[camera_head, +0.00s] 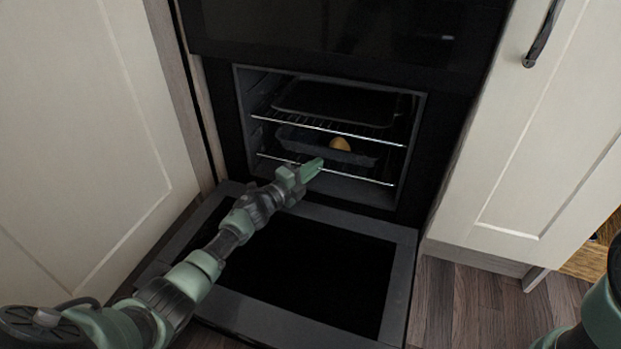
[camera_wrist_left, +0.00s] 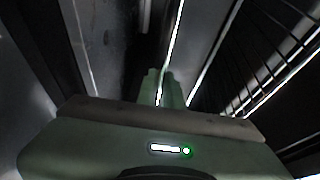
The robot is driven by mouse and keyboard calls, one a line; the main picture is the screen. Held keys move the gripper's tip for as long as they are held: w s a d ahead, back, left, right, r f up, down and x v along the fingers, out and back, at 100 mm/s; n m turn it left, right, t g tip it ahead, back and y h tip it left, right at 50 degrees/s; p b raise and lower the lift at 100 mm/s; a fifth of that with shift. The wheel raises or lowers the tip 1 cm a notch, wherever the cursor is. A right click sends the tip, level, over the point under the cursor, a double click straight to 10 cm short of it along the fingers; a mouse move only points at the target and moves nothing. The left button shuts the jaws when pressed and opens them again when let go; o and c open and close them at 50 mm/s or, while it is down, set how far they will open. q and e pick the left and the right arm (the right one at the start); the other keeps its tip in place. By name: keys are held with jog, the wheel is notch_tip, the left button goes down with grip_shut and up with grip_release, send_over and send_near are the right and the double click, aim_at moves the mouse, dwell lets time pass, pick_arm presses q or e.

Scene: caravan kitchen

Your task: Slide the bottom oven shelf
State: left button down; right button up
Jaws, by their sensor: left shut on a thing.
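The bottom oven shelf (camera_head: 370,179) is a wire rack with a bright front rail, low inside the open oven. A dark tray (camera_head: 300,137) with a rounded orange-brown item (camera_head: 340,144) rests on it. My left gripper (camera_head: 314,168) is at the front rail, shut on it near its middle. In the left wrist view the left gripper's fingers (camera_wrist_left: 163,88) close on a bright rail (camera_wrist_left: 172,50), with dark rack wires to the right. My right gripper is not in view; only part of my right arm shows at the lower right.
The oven door (camera_head: 300,265) is folded down flat in front of the cavity, under my left arm. An upper shelf (camera_head: 335,131) holds a dark tray (camera_head: 335,101). Cream cabinet doors stand at left (camera_head: 75,140) and right (camera_head: 545,150). Wooden floor (camera_head: 465,305) shows at right.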

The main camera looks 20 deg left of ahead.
pick_arm(q)
jog(key=shift+w, duration=0.2)
jog(key=c, duration=1.6)
grip_release()
jog(key=shift+o, duration=0.2)
jog(key=shift+s+a+r+p, duration=0.1)
jog(key=shift+s+p, duration=0.25)
jog(key=shift+p, duration=0.05)
jog(key=p+v, duration=0.3)
jog(key=v, duration=0.3)
jog(key=shift+s+a+p, duration=0.1)
jog(key=shift+s+p, duration=0.05)
jog(key=shift+p, duration=0.15)
jog(key=shift+s+a, duration=0.1)
jog(key=shift+s, duration=0.2)
